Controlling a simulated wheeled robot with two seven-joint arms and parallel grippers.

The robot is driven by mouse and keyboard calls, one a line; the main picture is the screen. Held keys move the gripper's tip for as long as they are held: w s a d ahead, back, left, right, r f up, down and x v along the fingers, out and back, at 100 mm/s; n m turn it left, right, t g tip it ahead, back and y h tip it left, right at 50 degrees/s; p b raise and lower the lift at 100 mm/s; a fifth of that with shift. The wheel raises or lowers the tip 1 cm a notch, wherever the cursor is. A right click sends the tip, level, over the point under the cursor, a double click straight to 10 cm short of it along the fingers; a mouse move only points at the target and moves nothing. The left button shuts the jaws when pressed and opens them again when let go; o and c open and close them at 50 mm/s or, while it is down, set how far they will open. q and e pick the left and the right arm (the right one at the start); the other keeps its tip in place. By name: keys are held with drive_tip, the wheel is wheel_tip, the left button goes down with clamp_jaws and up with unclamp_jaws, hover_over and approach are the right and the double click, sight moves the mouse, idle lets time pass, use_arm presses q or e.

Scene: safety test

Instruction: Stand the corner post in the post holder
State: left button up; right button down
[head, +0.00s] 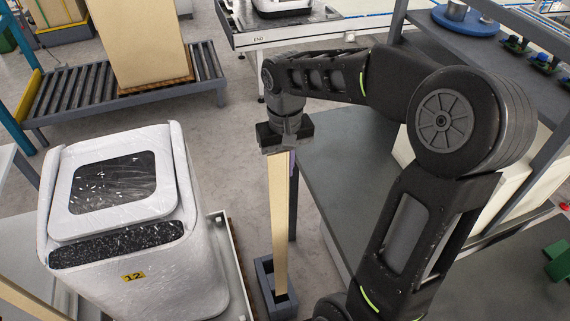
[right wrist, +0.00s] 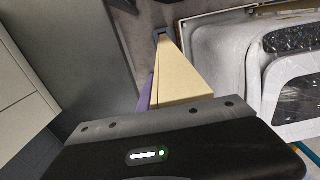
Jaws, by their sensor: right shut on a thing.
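The corner post (head: 279,220) is a long, pale beige post, close to upright in the head view. My right gripper (head: 285,140) is shut on its upper end. The post holder (head: 264,275) is a dark blue-grey box low beside the wrapped appliance. The post's lower end shows within the holder's opening in the head view; I cannot tell whether it rests on the bottom. In the right wrist view the post (right wrist: 182,75) runs away from the gripper, narrowing towards the small dark holder (right wrist: 161,32). My left gripper is not in view.
A film-wrapped white appliance (head: 140,265) stands left of the holder on a pallet. A grey table (head: 345,165) is close on the right. A roller conveyor (head: 75,92) with a tall carton (head: 140,40) is at the back left. Bare floor (head: 225,150) lies between.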

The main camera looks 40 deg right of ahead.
sight(285, 197)
drive_tip(key=shift+f+b, duration=2.45)
drive_tip(key=shift+f, duration=1.1)
drive_tip(key=shift+f+b, duration=4.3)
drive_tip(key=shift+f, duration=1.5)
drive_tip(key=c, duration=1.2)
unclamp_jaws()
drive_tip(key=shift+r, duration=0.15)
drive_tip(key=shift+r+p, duration=2.8)
drive_tip(key=shift+r, duration=0.6)
